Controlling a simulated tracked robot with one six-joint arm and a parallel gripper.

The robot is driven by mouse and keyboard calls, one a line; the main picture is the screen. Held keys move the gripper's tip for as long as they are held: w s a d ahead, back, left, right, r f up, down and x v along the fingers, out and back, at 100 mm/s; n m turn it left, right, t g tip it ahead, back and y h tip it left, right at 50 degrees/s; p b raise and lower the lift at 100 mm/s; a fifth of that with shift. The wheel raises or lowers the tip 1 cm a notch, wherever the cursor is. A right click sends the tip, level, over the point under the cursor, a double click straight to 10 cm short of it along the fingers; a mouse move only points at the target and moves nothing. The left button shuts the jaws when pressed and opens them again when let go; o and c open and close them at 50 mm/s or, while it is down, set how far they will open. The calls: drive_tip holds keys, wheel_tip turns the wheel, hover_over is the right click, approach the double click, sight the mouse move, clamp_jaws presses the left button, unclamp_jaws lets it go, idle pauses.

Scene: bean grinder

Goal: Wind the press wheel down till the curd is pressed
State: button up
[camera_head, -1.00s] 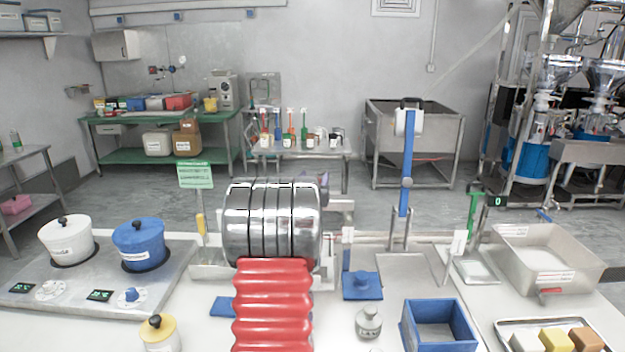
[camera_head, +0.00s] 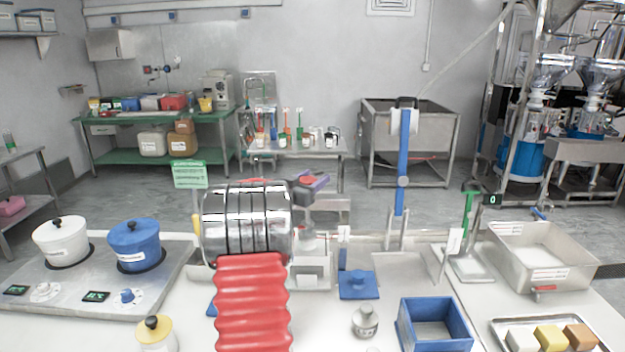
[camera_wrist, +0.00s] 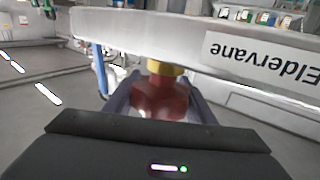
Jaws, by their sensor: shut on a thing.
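My gripper (camera_head: 312,183) is beyond the shiny steel arm housing in the head view, with a purple finger and a dark body showing. In the wrist view my gripper (camera_wrist: 155,98) has its two purple fingers on either side of a red knob-like wheel (camera_wrist: 160,103), shut on it. A yellow collar (camera_wrist: 166,68) sits just above the wheel, under a grey beam (camera_wrist: 130,28) lettered "Eldervane". A bit of red (camera_head: 306,181) shows at the gripper in the head view. The pale press frame (camera_head: 312,275) stands below, partly behind my arm. I cannot make out the curd.
A steel basin (camera_head: 540,262) is at far right. White (camera_head: 60,240) and blue pots (camera_head: 135,243) stand on a hotplate at left.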

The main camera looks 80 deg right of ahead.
drive_tip(key=shift+r, duration=0.15)
idle(0.3)
drive_tip(key=o, duration=1.1)
drive_tip(key=shift+c, duration=0.2)
drive_tip(key=v, duration=1.4)
drive_tip(key=shift+w+d, duration=0.1)
drive_tip(key=shift+w, duration=0.1)
